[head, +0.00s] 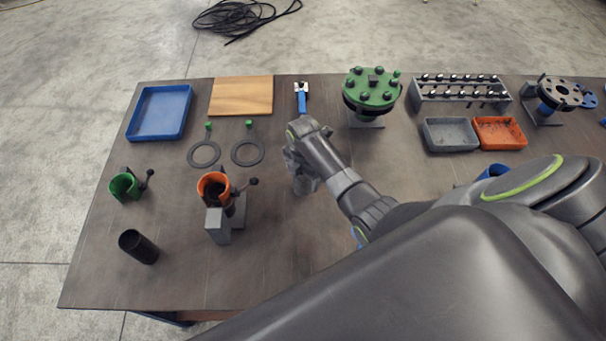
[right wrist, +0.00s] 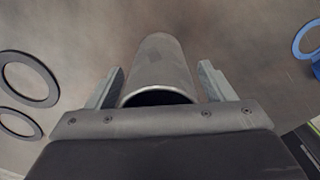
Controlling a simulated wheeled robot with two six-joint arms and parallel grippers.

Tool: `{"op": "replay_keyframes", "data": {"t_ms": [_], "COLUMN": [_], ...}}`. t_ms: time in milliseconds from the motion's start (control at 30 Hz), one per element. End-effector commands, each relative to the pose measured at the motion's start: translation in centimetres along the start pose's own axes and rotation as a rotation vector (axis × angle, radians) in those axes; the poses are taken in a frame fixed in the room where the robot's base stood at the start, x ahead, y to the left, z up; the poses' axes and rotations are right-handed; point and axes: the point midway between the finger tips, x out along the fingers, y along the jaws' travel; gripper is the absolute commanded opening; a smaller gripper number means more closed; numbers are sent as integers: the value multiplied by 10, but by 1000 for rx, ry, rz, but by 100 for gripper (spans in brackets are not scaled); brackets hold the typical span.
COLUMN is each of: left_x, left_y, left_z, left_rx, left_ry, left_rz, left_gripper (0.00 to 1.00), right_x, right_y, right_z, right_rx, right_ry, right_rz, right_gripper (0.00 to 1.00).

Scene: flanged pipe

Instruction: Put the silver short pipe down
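The silver short pipe (right wrist: 160,68) shows in the right wrist view, with its near rim close to my palm and its body running away from it. In the head view its lower part (head: 305,184) appears below my right gripper, seemingly upright on the table; its contact with the table is hard to see. My right gripper (right wrist: 162,70) has one finger on each side of the pipe, with a visible gap between the pipe and each finger. The right gripper in the head view (head: 298,160) partly hides the pipe. My left gripper is not in view.
On the brown table (head: 185,290) stand an orange clamp fixture (head: 212,184), a green clamp (head: 123,187) and a dark pipe (head: 139,247). Two black rings (head: 247,152) lie behind. A green flange (head: 371,90) and grey bin (head: 450,134) are at the right.

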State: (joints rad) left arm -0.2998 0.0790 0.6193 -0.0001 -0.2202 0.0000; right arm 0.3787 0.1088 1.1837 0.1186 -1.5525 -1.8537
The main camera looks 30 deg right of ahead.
Motion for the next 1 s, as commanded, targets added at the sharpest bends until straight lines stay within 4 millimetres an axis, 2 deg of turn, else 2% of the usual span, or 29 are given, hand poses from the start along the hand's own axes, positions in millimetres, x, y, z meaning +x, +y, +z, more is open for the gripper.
{"op": "replay_keyframes", "data": {"t_ms": [300,467,900,1000], "left_x": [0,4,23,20], "left_y": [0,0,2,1], "left_z": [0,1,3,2], "left_rx": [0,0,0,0], "left_ry": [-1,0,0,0], "left_rz": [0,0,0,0], "left_gripper": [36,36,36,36], "right_x": [-4,-19,-95,-111], "right_y": [0,1,1,0], "right_z": [0,1,1,1], "right_rx": [0,0,-1,0], "right_ry": [0,-2,-2,-2], "right_rz": [1,4,4,3], "right_gripper": [76,76,76,76]}}
